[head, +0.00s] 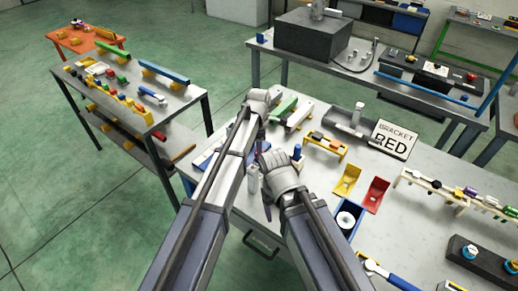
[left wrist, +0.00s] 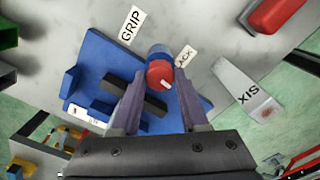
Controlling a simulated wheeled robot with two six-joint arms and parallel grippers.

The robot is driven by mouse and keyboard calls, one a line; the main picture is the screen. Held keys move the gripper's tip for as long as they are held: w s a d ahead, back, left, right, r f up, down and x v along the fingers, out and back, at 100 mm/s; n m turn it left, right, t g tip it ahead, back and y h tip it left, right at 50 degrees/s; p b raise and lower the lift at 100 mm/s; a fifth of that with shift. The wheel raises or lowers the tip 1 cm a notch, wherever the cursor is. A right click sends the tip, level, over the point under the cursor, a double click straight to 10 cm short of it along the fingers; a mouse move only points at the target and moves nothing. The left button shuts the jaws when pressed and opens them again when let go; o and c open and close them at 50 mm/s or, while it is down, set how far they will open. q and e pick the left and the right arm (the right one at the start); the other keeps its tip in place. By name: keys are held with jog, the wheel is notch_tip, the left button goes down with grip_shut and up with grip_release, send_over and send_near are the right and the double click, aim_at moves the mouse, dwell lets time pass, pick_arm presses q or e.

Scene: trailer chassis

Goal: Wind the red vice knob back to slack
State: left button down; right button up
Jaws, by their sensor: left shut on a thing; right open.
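The red vice knob (left wrist: 160,73) shows in the left wrist view, with a pale mark on its face and a blue collar behind it. It sits at the edge of the blue vice (left wrist: 100,55), which has a dark bar across it. My left gripper (left wrist: 161,82) has one finger on each side of the knob and is shut on it. In the head view my left gripper (head: 262,98) is the higher one, and I cannot make out the knob there. My right gripper (head: 276,160) is open, lower and slightly right, above the bench.
The workbench (head: 330,200) carries a yellow bracket (head: 347,180), a red bracket (head: 376,194) and a sign reading BRACKET RED (head: 393,140). A rack (head: 460,195) stands at right. A side table (head: 185,95) with small parts is at left. Open floor lies at far left.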

pick_arm(q)
jog(key=shift+n, duration=0.7)
jog(key=shift+c, duration=2.1)
grip_release()
jog(key=shift+r, duration=0.1)
notch_tip(320, 180, up, 8)
jog(key=p, duration=0.8)
jog(key=shift+f, duration=0.2)
